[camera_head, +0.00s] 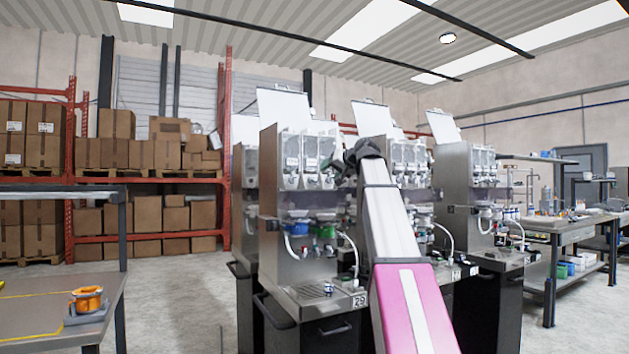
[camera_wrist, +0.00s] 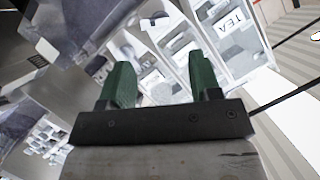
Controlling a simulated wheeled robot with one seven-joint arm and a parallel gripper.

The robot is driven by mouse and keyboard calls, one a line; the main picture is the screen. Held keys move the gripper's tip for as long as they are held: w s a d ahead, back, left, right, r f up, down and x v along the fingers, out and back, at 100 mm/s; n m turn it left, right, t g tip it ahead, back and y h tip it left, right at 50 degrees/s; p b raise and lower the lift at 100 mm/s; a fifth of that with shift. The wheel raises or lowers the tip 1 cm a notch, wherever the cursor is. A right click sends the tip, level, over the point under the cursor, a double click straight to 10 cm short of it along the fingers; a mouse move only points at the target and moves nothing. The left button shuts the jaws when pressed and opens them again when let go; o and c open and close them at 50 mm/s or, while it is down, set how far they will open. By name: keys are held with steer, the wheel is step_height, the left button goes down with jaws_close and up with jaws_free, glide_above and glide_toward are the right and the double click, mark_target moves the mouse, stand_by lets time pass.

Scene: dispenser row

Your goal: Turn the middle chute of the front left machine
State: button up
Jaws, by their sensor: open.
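The front left machine (camera_head: 283,217) is a steel dispenser with clear hoppers (camera_head: 301,160) along its top and a plate marked 29 at its base. My arm reaches up across its right side, and my gripper (camera_head: 352,158) is in front of the hoppers. Chutes below the hoppers are small and partly hidden, so I cannot tell the middle one apart. In the wrist view, my gripper (camera_wrist: 162,82) has two green fingers held apart with nothing between them.
More dispensers stand to the right, including one at the far right (camera_head: 466,185). A table with an orange part (camera_head: 88,299) is at left. Shelves of cardboard boxes (camera_head: 160,150) line the back. A workbench (camera_head: 562,226) stands at right. Floor between left table and machines is clear.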

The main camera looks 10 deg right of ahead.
mark_target(315, 180)
steer(key=x, duration=0.9)
steer(key=shift+s, duration=0.1)
steer(key=c, duration=0.9)
